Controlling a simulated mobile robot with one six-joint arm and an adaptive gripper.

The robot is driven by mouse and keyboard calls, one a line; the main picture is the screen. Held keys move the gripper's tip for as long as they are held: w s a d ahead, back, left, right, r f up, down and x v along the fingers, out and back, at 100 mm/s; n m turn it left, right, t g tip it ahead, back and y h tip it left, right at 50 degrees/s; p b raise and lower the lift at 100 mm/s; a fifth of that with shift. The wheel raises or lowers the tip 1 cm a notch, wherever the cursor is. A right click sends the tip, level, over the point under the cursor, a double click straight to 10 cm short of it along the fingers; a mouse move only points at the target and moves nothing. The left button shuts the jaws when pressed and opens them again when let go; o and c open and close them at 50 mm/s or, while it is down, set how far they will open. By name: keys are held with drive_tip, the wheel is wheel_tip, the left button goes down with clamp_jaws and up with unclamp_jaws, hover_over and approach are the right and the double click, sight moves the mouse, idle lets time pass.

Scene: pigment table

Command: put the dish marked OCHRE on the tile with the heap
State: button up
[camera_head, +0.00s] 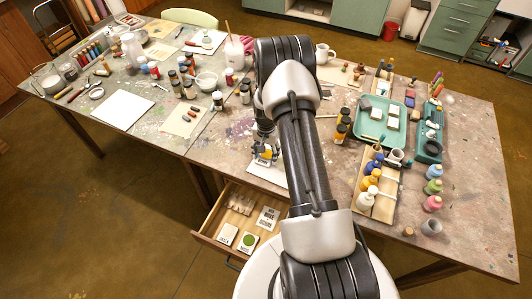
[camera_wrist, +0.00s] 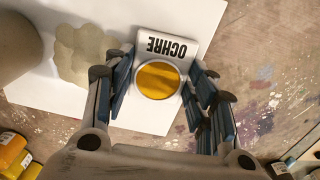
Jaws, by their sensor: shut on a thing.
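The white dish marked OCHRE (camera_wrist: 190,29), with a round well of yellow-ochre pigment, is between the fingers of my gripper (camera_wrist: 152,76) in the wrist view. Its label reads upside down there. The fingers are shut on its sides. Under and beside it lies a white sheet or tile (camera_wrist: 35,106), with a mottled grey-beige patch of rounded lumps (camera_wrist: 84,52) left of the dish. I cannot tell whether the dish touches the white surface. In the head view my gripper (camera_head: 265,153) is low over a small white surface (camera_head: 268,174) near the table's front edge; my arm hides part.
A beige round object (camera_wrist: 15,45) stands left of the lumps, and yellow jars (camera_wrist: 14,150) are at lower left. An open drawer (camera_head: 208,231) holds white dishes, one with green pigment (camera_head: 249,241). Bottles on a wooden rack (camera_head: 385,207) and a teal tray (camera_head: 367,129) stand right of my arm.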

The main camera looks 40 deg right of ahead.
drive_tip(key=o, duration=1.1)
drive_tip(key=shift+r, duration=0.1)
wheel_tip(320, 180, up, 12)
drive_tip(key=p, duration=0.3)
wheel_tip(320, 180, up, 12)
drive_tip(key=n+t, duration=0.1)
drive_tip(key=n, duration=0.1)
hover_over(266, 156)
drive_tip(key=a, duration=0.5)
drive_tip(key=s+a+r+n+t, duration=0.1)
drive_tip(key=s+a+r+n, duration=0.15)
drive_tip(key=r, duration=0.25)
drive_tip(key=s+a+r+n, duration=0.1)
drive_tip(key=s+a+r, duration=0.1)
drive_tip(key=a+r, duration=0.3)
drive_tip(key=s+a+r+n+t, duration=0.1)
drive_tip(key=s+a+r+n, duration=0.2)
drive_tip(key=s, duration=0.7)
drive_tip(key=s+a+r+n+t, duration=0.1)
drive_tip(key=s+a+r+n, duration=0.2)
drive_tip(key=s+a+r, duration=0.4)
drive_tip(key=s, duration=0.3)
drive_tip(key=shift+s+a+t, duration=0.2)
drive_tip(key=shift+s+t, duration=0.1)
drive_tip(key=shift+s, duration=0.05)
drive_tip(key=shift+f+n, duration=0.15)
drive_tip(key=shift+n, duration=0.1)
